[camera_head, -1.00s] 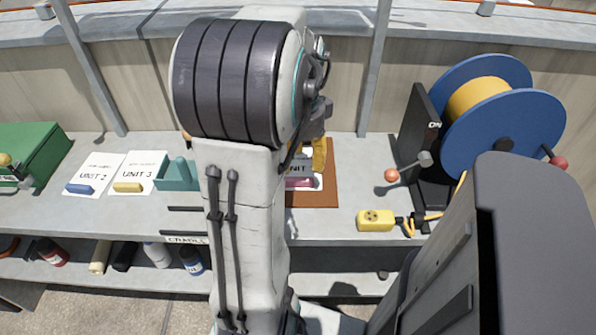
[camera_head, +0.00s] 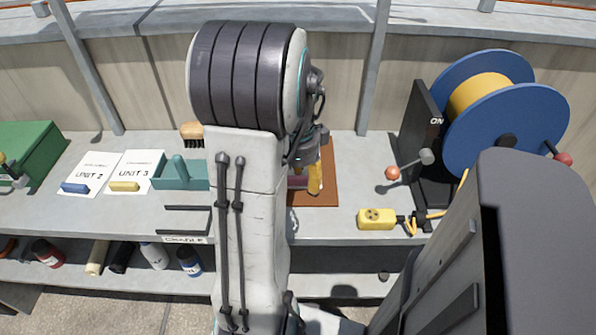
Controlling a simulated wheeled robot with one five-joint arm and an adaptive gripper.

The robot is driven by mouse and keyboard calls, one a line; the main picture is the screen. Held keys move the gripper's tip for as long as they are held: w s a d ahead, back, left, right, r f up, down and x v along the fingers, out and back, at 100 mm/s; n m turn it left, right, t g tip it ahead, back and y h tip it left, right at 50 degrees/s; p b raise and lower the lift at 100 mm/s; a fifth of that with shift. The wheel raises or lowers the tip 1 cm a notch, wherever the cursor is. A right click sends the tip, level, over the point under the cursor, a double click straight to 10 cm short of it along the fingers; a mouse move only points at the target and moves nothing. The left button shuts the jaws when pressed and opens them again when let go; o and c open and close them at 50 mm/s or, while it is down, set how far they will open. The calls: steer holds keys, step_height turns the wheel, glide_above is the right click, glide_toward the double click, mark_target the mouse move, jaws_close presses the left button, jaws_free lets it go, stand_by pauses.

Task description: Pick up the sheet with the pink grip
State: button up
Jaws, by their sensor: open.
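The pink grip (camera_head: 297,183) shows as a small dark pink piece on the brown board (camera_head: 325,193) on the bench, just right of my arm. Its sheet is almost wholly hidden behind my arm and gripper. My gripper (camera_head: 314,180), with a yellow finger, is open and low over the board at the right end of the pink grip. I cannot tell whether it touches the grip. The second finger is hidden.
Sheets marked UNIT 2 (camera_head: 91,172) and UNIT 3 (camera_head: 135,170), with blue and yellow grips, lie left. A teal holder (camera_head: 181,177) and brush (camera_head: 192,131) stand near my arm. A yellow socket box (camera_head: 376,219) and blue cable reel (camera_head: 515,125) are right.

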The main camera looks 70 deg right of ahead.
steer(key=shift+o, duration=0.2)
jaws_close()
stand_by(0.4)
